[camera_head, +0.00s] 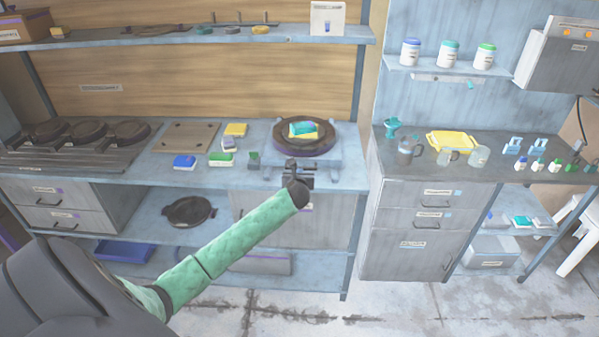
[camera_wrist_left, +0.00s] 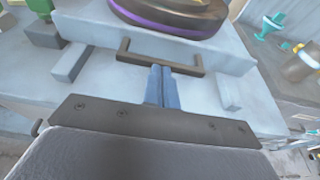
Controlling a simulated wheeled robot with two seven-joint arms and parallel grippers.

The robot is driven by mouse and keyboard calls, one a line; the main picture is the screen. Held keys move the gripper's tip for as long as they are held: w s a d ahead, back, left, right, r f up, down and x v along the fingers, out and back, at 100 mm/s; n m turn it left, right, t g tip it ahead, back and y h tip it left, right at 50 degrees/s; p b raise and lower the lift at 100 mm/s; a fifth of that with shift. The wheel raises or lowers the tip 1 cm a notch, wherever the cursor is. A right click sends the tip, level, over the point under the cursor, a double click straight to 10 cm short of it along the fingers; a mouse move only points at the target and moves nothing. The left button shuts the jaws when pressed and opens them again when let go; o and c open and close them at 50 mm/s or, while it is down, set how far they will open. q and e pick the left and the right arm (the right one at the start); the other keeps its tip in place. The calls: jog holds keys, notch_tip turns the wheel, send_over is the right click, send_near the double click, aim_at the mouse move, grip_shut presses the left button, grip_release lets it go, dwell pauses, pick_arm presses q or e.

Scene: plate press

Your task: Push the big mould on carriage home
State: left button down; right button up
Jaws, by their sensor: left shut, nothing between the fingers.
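The big mould (camera_head: 327,141) is a dark brown round disc with a purple band, in the head view on the left bench. It sits on a pale grey carriage (camera_head: 330,165), with yellow and teal blocks on top. In the left wrist view the mould's purple-banded edge (camera_wrist_left: 150,20) sits on the carriage plate (camera_wrist_left: 226,55), with a brown bar handle (camera_wrist_left: 187,69) at its front. My left gripper (camera_head: 299,165) is shut and empty at this handle. In the left wrist view its fingertips (camera_wrist_left: 161,70) overlap the bar; I cannot tell whether they touch. My right gripper is out of view.
Small grey blocks (camera_wrist_left: 72,62) (camera_wrist_left: 228,93) flank the handle. Coloured blocks (camera_head: 221,159) and a brown board (camera_head: 187,137) lie left of the carriage. A shelf (camera_head: 190,39) runs above the bench. A second counter (camera_head: 400,172) stands right, past a gap.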

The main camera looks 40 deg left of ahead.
aim_at(300, 158)
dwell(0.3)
pick_arm(q)
jog(key=w+a, duration=0.1)
jog(key=w, duration=0.1)
jog(key=w+a, duration=0.1)
jog(key=w, duration=0.1)
jog(key=w+a, duration=0.2)
jog(key=w, duration=0.1)
jog(key=shift+a, duration=0.1)
jog(key=shift+w+a, duration=0.25)
jog(key=shift+a, duration=0.1)
jog(key=shift+r, duration=0.2)
jog(key=shift+w, duration=0.1)
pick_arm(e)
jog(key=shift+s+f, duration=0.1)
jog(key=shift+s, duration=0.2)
pick_arm(q)
jog(key=shift+r, duration=0.1)
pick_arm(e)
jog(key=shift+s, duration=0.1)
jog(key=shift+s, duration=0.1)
